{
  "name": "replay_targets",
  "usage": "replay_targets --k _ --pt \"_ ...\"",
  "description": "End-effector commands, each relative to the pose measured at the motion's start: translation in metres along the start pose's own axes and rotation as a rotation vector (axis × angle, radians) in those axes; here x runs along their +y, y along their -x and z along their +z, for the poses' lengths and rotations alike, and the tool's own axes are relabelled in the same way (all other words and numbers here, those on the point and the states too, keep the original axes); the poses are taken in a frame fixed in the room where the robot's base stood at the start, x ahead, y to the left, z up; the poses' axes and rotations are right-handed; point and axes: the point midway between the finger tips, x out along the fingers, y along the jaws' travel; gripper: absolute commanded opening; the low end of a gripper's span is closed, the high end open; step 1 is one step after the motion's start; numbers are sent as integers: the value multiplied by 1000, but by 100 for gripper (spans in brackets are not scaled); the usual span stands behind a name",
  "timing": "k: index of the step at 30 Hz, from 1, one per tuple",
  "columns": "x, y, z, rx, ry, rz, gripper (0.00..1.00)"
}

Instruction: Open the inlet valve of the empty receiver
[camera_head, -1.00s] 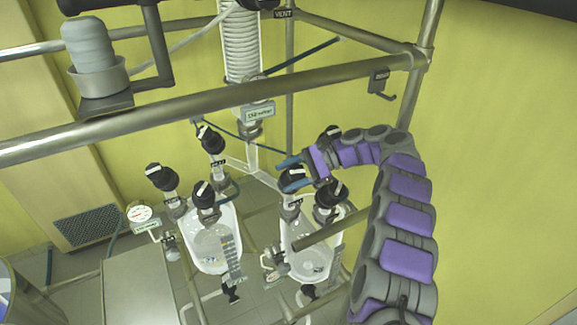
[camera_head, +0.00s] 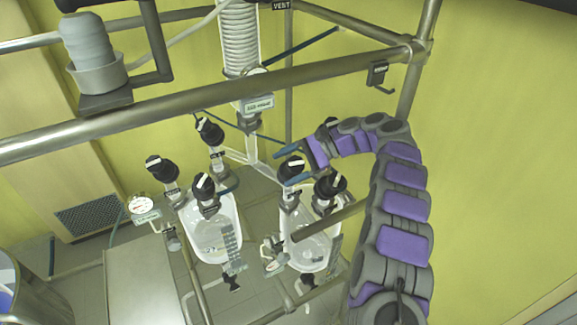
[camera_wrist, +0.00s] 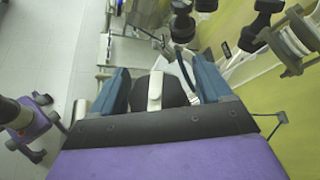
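Two glass receivers hang side by side, the left one (camera_head: 214,238) and the right one (camera_head: 308,250). I cannot tell clearly which is empty. My gripper (camera_wrist: 157,68) is open at a black valve knob with a white bar handle (camera_head: 292,167) above the right receiver. In the wrist view, the knob (camera_wrist: 172,92) sits between my two blue fingers, its white bar pointing along them; contact is not clear. Another black knob (camera_head: 330,185) stands just right of it.
Black knobs (camera_head: 161,168), (camera_head: 210,131) and (camera_head: 203,187) stand around the left receiver. A steel rail (camera_head: 180,113) crosses above. A glass coil condenser (camera_head: 241,45) hangs at the back. A gauge (camera_head: 140,203) is at left. The yellow wall at right is clear.

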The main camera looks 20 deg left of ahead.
Motion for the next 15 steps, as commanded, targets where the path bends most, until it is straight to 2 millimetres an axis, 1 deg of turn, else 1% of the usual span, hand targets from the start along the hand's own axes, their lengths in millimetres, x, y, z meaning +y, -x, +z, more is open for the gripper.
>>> replay_targets --k 8,15 --pt "-2 3 3 2 0 1 78" --pt "-18 13 22 3 3 -2 78"
